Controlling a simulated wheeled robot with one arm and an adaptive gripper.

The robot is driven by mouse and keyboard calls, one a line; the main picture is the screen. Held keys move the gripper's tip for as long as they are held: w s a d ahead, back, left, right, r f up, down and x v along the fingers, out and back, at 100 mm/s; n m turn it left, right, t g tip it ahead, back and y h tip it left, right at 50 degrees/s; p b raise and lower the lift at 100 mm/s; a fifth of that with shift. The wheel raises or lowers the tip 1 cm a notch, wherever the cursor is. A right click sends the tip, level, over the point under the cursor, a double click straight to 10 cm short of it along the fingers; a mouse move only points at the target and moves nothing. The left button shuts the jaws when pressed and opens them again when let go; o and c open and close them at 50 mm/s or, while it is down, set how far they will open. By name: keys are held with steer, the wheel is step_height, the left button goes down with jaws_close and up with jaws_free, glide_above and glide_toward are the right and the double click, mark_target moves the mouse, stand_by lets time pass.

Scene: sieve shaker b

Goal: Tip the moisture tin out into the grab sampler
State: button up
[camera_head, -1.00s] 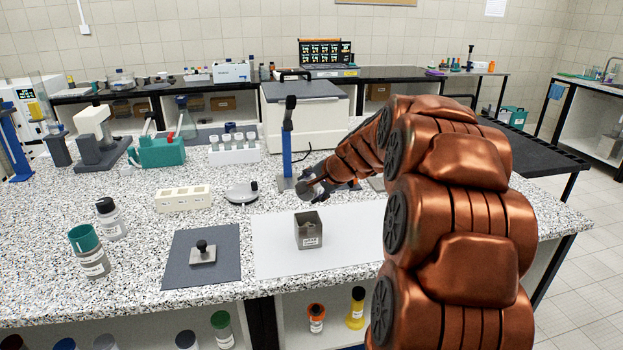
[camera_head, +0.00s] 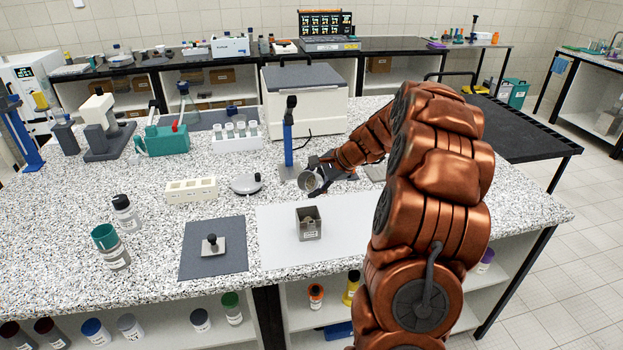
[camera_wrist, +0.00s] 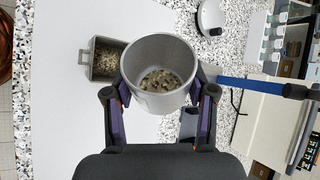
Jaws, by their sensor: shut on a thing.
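My gripper (camera_wrist: 160,95) is shut on the moisture tin (camera_wrist: 160,50), a round grey metal cup with some speckled grains at its bottom in the wrist view. In the head view the tin (camera_head: 308,181) is held above the back edge of the white mat, its mouth tilted toward the camera. The grab sampler (camera_head: 309,229) looks to be the small grey square box on the white mat, nearer the camera than the tin.
A blue post stand (camera_head: 288,140) rises just behind the tin. A round grey dish (camera_head: 246,184) and a cream block (camera_head: 191,190) are to the left. A dark mat (camera_head: 230,262) with a knobbed plate lies left of the white mat (camera_head: 350,240), which is clear around the box.

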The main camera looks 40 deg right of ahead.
steer(key=shift+r+m+g+y+p, duration=0.35)
steer(key=shift+y+p, duration=0.35)
steer(key=shift+p, duration=0.35)
steer(key=shift+d+m+y, duration=0.1)
steer(key=shift+m+y, duration=0.25)
steer(key=shift+y, duration=0.25)
steer(key=m+y, duration=0.1)
steer(key=y, duration=0.1)
steer(key=r+m+g+y, duration=0.1)
steer(key=y, duration=0.1)
steer(key=shift+r+m+y, duration=0.3)
steer(key=shift+m+y, duration=0.2)
steer(key=shift+y, duration=0.1)
